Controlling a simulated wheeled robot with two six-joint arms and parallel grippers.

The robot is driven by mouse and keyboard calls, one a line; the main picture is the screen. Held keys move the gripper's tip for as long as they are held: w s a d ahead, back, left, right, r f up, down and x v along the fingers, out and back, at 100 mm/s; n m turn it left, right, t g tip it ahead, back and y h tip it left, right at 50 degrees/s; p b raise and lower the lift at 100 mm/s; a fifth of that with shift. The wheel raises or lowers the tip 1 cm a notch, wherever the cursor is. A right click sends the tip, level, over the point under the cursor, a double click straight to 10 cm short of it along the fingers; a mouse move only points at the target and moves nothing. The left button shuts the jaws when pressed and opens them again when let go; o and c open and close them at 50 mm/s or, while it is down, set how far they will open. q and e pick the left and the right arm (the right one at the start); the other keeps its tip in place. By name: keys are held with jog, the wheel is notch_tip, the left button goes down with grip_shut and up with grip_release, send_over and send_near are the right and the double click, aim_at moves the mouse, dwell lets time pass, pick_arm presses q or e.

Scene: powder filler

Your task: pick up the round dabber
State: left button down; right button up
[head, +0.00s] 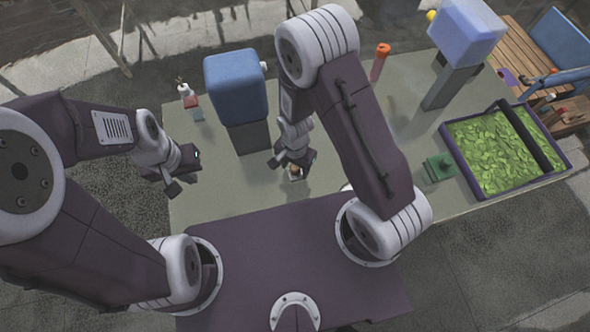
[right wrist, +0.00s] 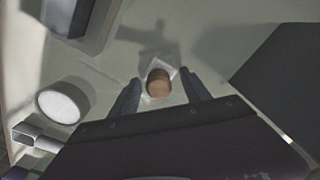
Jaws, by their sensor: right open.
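The round dabber (right wrist: 158,82) is a small brown, round-topped piece on a pale square patch on the table, seen in the right wrist view. In the head view its brown top (head: 295,170) shows just below my right gripper (head: 292,167). My right gripper also shows in the right wrist view (right wrist: 160,92); its two fingers are apart, one on each side of the dabber, with gaps. Whether the fingertips reach down to its height is not clear.
A blue-topped machine (head: 236,88) stands just left of my right gripper, and another (head: 463,35) at the back right. A white-topped round pot (right wrist: 64,102) is left of the dabber in the wrist view. A tray of green leaves (head: 450,142) and a green block (head: 438,168) are right.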

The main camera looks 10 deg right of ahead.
jog(key=shift+s, duration=0.1)
grip_shut()
jog(key=shift+d, duration=0.1)
jog(key=shift+r, duration=0.1)
jog(key=shift+r, duration=0.3)
jog(key=r, duration=0.3)
jog(key=shift+d+r+b, duration=0.35)
jog(key=shift+r+b, duration=0.05)
jog(key=s+d+r+b, duration=0.1)
jog(key=s+d+r, duration=0.1)
jog(key=d+r, duration=0.4)
jog(key=d, duration=0.4)
jog(key=shift+d+r, duration=0.25)
jog(key=shift+d, duration=0.05)
jog(key=shift+s, duration=0.1)
